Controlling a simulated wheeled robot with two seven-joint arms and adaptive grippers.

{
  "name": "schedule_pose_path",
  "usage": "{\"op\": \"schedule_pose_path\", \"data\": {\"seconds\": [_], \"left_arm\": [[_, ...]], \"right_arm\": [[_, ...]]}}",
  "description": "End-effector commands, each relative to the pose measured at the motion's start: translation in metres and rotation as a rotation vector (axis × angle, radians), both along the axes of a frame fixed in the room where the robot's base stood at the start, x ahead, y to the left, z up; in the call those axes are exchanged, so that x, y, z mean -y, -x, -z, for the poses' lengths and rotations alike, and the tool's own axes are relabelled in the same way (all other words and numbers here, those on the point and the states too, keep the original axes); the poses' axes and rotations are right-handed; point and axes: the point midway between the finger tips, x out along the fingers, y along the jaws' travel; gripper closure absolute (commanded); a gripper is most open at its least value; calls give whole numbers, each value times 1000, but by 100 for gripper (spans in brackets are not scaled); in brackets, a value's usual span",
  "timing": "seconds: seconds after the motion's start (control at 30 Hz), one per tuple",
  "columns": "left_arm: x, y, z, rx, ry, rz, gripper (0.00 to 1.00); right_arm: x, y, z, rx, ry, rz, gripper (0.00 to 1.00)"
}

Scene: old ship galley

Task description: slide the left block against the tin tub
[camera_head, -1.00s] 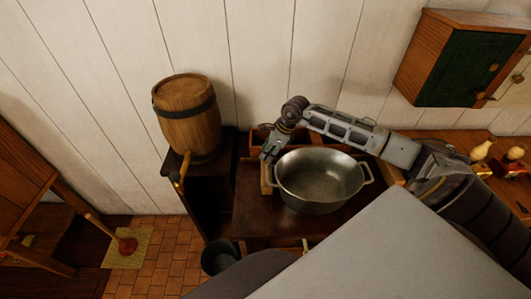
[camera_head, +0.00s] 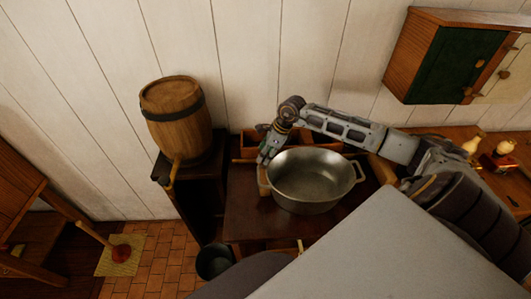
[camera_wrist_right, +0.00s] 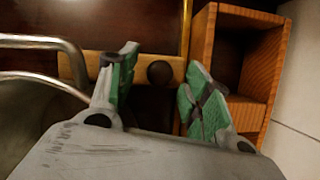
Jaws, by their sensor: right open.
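The tin tub (camera_head: 312,182) stands on a dark wooden table top, with a loop handle on its right side. The left block (camera_head: 263,181) is a light wooden piece close by the tub's left side, largely hidden by my right gripper and the tub. My right gripper (camera_head: 266,153) points down over the block, beside the tub's left rim. In the right wrist view, my gripper's green-padded fingers (camera_wrist_right: 162,58) are spread, with the block (camera_wrist_right: 80,67) and its dark round knob beneath. The tub's handle (camera_wrist_right: 45,42) lies at the left. Contact cannot be told. My left gripper is out of view.
Another light wooden block (camera_head: 383,168) is right of the tub. An open wooden box (camera_head: 248,150) stands behind, against the wall; its compartments are close beside the right finger. A barrel (camera_head: 176,118) stands at the left, and a dark bucket (camera_head: 213,262) is below.

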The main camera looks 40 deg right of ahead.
Motion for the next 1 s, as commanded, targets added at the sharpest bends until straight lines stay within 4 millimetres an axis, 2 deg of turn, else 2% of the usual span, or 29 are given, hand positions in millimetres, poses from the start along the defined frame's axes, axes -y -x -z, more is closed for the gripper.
{"op": "schedule_pose_path", "data": {"seconds": [0.37,1.0], "left_arm": [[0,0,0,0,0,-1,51],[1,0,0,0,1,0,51]], "right_arm": [[4,3,-11,1,1,0,51],[21,18,-65,1,2,1,51]]}}
